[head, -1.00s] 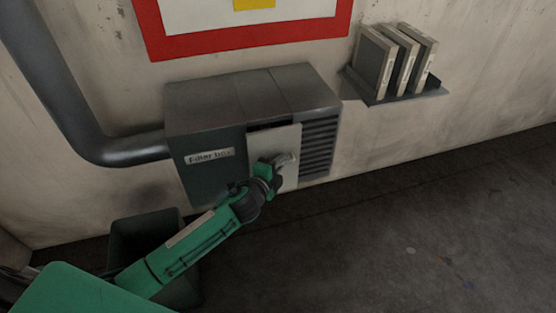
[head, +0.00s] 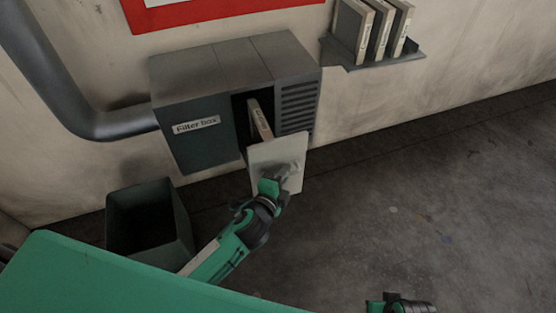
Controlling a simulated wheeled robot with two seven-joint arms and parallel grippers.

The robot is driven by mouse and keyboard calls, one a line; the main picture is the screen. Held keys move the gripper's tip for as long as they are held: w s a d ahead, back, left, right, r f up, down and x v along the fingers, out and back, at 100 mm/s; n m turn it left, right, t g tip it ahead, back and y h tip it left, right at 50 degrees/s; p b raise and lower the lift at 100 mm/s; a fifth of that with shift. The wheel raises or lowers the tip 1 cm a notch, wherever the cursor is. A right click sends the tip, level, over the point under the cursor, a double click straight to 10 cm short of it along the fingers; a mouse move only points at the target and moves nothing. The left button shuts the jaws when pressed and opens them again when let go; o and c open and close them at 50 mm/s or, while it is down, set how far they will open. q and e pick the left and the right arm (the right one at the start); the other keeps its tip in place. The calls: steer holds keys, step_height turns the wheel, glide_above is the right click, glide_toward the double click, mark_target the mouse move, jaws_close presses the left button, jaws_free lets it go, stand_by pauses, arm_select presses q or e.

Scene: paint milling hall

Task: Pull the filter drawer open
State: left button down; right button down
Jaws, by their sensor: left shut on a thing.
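The filter box (head: 195,145) is a dark grey wall cabinet with a "Filter box" label and a louvred section at its right. Its drawer, with a pale front panel (head: 262,156), stands pulled out from the dark opening. A filter (head: 259,119) with a pale labelled edge shows behind the panel, partly hidden by it. My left gripper (head: 283,174) is at the front of the panel, shut on the drawer handle, which it mostly hides. Part of my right gripper (head: 402,304) shows at the bottom edge; its fingers are not clear.
A dark open bin (head: 150,225) stands on the floor below the box, at left. A wall shelf (head: 378,55) at upper right holds several upright filters (head: 371,30). A grey duct (head: 70,100) joins the box from the left. The floor at right is clear.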

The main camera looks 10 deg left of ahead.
arm_select(q)
steer(key=shift+s+d, duration=0.6)
steer(key=shift+s, duration=0.3)
steer(key=shift+s+d, duration=0.55)
steer(key=shift+s, duration=0.35)
steer(key=c, duration=1.8)
jaws_free()
steer(key=shift+o, duration=0.2)
steer(key=b+v, duration=0.1)
steer(key=v, duration=1.2)
steer(key=shift+s, duration=0.4)
arm_select(e)
steer(key=shift+v, duration=1.1)
